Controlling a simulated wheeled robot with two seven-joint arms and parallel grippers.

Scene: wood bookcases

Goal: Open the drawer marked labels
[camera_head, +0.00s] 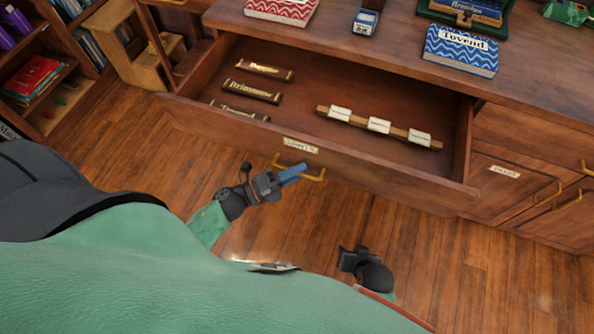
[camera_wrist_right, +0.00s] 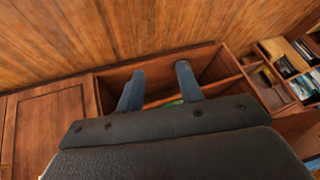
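The drawer (camera_head: 327,163) with a small label plate (camera_head: 301,145) is pulled well out of the wooden cabinet; the plate's text is too small to read surely. Inside lie several dark lettered name strips (camera_head: 252,92) and a wooden strip with white tags (camera_head: 379,126). My left gripper (camera_head: 299,170) is at the drawer's brass handle (camera_head: 316,178), its blue fingers overlapping the bar. Whether they are closed on it is unclear. My right gripper (camera_head: 346,257) is low over the floor, away from the drawer. In the right wrist view its fingers (camera_wrist_right: 160,72) are apart and empty.
A cabinet top (camera_head: 400,45) above the drawer holds books, including a blue "Tovend" book (camera_head: 460,51). Bookcases (camera_head: 60,65) stand at the left. The wood floor (camera_head: 440,260) at front right is clear.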

